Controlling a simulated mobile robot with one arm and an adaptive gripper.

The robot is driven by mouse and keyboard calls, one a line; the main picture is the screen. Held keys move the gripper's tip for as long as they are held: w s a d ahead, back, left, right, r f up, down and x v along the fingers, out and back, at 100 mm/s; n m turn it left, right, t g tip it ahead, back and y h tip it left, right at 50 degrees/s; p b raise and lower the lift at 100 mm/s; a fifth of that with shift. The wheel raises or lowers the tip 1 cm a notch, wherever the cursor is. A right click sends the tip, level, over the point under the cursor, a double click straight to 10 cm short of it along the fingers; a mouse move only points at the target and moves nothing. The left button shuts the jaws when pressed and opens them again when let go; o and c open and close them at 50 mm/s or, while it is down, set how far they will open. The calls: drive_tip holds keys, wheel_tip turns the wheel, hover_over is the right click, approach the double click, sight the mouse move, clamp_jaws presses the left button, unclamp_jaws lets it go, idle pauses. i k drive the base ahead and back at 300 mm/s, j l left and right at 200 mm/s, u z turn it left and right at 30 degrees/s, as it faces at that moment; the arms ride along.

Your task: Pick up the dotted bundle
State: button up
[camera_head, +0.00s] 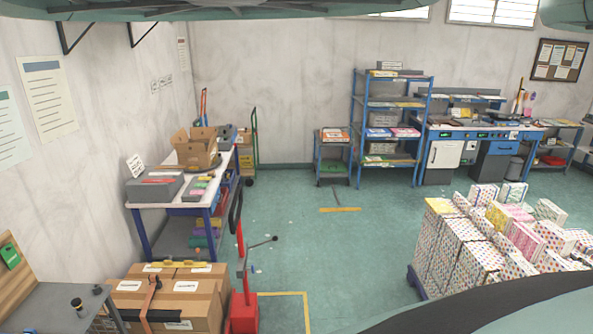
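Several dotted bundles (459,246), white with small coloured dots, stand packed together at the right in the head view. Some have yellow or pink areas, such as the pink one (525,239). More dotted bundles lie at the back of the group, like the one at the far right (550,211). They rest on a dark blue base (416,283), of which only the left edge shows. I cannot tell which single bundle is meant. The lower right of the group is hidden behind a dark curved part of mine. My gripper is not in view.
A red pallet jack (243,306) and strapped cartons (172,299) stand at the lower left. A packing table (145,213) with an open box stands against the left wall. Blue shelves (388,105) and a workbench (470,130) line the back. The green floor (340,255) between is mostly clear.

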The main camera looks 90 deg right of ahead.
sight(479, 195)
drive_tip(key=k+l+z, duration=0.1)
drive_tip(key=z, duration=0.4)
drive_tip(key=l+z, duration=0.3)
drive_tip(key=z, duration=0.15)
drive_tip(key=l+z, duration=0.25)
drive_tip(key=z, duration=0.25)
drive_tip(key=l+z, duration=0.25)
drive_tip(key=z, duration=0.2)
drive_tip(key=i+l+z, duration=0.1)
drive_tip(key=z, duration=0.4)
drive_tip(key=i+l+z, duration=0.85)
drive_tip(key=l, duration=0.15)
drive_tip(key=i+l+z, duration=0.25)
drive_tip(key=i+z, duration=0.2)
drive_tip(key=i+l+z, duration=0.1)
drive_tip(key=i+z, duration=0.3)
drive_tip(key=i, duration=0.15)
drive_tip(key=i+u, duration=0.15)
drive_tip(key=i, duration=0.35)
drive_tip(key=i+l+u, duration=0.1)
drive_tip(key=i, duration=0.4)
drive_tip(key=i+l+u, duration=0.15)
drive_tip(key=i, duration=0.35)
drive_tip(key=i+l+u, duration=0.15)
drive_tip(key=i, duration=0.35)
drive_tip(key=i+l+u, duration=0.1)
drive_tip(key=i+l, duration=0.25)
drive_tip(key=i, duration=0.1)
